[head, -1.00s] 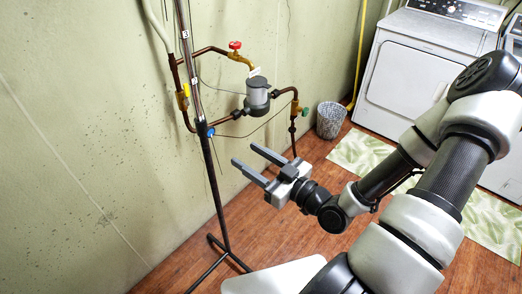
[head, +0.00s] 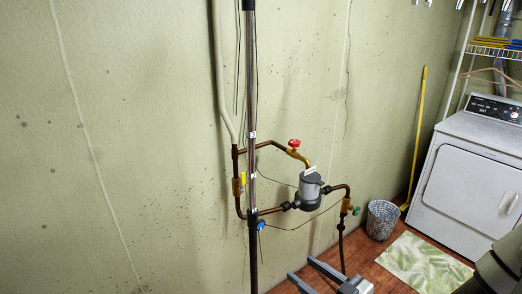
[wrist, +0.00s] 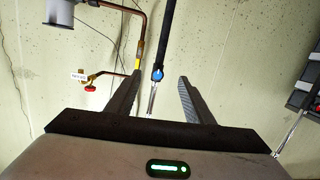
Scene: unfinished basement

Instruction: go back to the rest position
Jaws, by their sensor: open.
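My gripper (head: 301,268) shows at the bottom edge of the head view, right of the dark upright pole. Its two grey fingers are apart with nothing between them. In the wrist view the open fingers (wrist: 160,78) frame part of the pole and a blue knob (wrist: 157,74), which lie beyond them. Most of my arm is outside the head view, with only a dark part at the lower right corner.
Copper pipework with a grey meter (head: 309,190), a red-handled valve (head: 294,143) and a yellow-handled valve (head: 242,180) stands by the wall.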

